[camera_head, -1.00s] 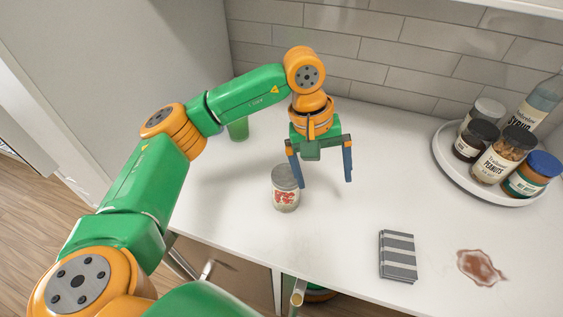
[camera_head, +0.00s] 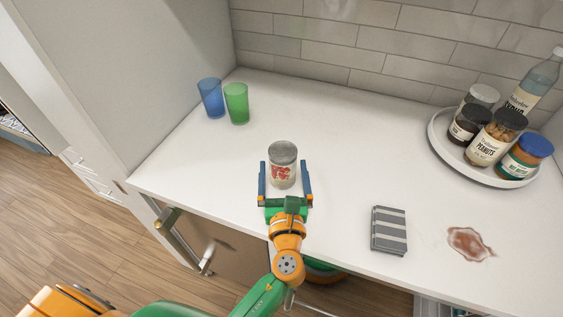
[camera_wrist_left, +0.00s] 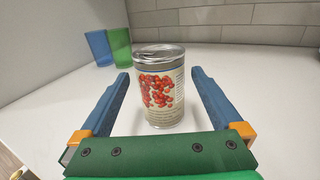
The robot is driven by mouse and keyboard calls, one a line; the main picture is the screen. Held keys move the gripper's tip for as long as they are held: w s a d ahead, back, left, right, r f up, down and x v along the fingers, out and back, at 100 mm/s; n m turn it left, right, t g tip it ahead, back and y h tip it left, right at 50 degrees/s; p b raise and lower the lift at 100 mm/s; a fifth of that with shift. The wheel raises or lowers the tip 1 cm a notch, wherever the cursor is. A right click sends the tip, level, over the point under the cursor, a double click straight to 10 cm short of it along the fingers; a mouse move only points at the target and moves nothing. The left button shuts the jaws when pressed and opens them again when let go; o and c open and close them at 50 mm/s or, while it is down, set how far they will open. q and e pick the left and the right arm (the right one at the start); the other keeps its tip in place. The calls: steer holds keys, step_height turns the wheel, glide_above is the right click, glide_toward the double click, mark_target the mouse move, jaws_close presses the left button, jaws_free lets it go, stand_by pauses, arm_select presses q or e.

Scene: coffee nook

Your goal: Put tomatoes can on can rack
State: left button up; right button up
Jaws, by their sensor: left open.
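The tomatoes can (camera_head: 283,170) stands upright on the white counter, with a silver lid and a label with red tomatoes. It also shows in the left wrist view (camera_wrist_left: 160,88), upright between my two blue fingers. My left gripper (camera_head: 285,180) is open and low over the counter at the front side of the can, one finger on each side. In the wrist view there is a gap between the can and each finger (camera_wrist_left: 160,92). My right gripper is not in view. I see no can rack that I can make out in these views.
A blue cup (camera_head: 210,98) and a green cup (camera_head: 236,103) stand at the back left by the wall. A round white tray (camera_head: 487,177) with several jars and a bottle is at the right. A striped cloth (camera_head: 389,230) and a brown spill (camera_head: 468,243) lie at the front right.

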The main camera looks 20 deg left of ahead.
arm_select(q)
steer(key=shift+x, duration=1.1)
steer(key=shift+r, duration=0.1)
jaws_close()
